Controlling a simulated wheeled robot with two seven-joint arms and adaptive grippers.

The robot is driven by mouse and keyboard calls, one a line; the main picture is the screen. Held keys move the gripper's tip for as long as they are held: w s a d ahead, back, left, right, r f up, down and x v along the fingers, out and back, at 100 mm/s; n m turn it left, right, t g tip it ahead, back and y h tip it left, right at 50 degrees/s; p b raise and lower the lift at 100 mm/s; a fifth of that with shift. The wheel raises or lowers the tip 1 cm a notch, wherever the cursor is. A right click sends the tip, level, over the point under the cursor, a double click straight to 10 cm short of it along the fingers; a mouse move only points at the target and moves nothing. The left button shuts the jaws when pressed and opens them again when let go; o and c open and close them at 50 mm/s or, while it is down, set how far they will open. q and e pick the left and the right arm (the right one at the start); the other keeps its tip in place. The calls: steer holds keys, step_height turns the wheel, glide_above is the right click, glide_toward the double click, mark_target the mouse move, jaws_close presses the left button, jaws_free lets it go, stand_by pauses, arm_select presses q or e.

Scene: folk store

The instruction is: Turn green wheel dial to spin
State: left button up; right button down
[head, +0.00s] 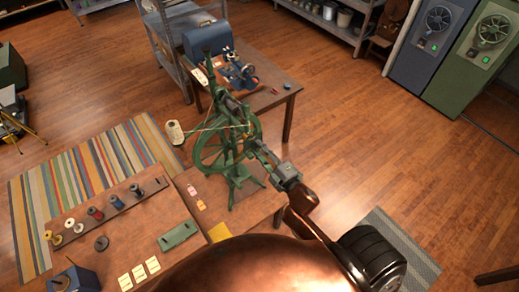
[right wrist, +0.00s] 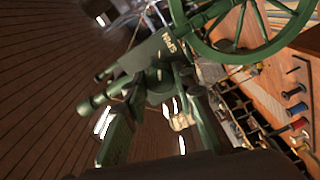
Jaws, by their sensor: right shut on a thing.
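The green spinning wheel (head: 211,158) stands on the near wooden table, its spoked wheel upright. In the right wrist view its spoked rim (right wrist: 222,52) is at the top, beside a green body (right wrist: 168,42) with pale lettering. My right gripper (head: 258,148) reaches in from the lower right and is shut on a small part at the right side of the spinning wheel. I take this part to be the dial, but the fingers largely hide it. In the right wrist view the fingers close around it near the picture's middle. My left gripper is not in view.
Left on the near table are a rack of spools (head: 96,214), a green tray (head: 179,235) and pale cards (head: 139,273). Metal shelves (head: 165,40) stand behind.

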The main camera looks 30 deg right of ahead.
stand_by(0.3)
steer(key=c, duration=1.6)
jaws_free()
steer(key=s+d, duration=0.1)
steer(key=s, duration=1.1)
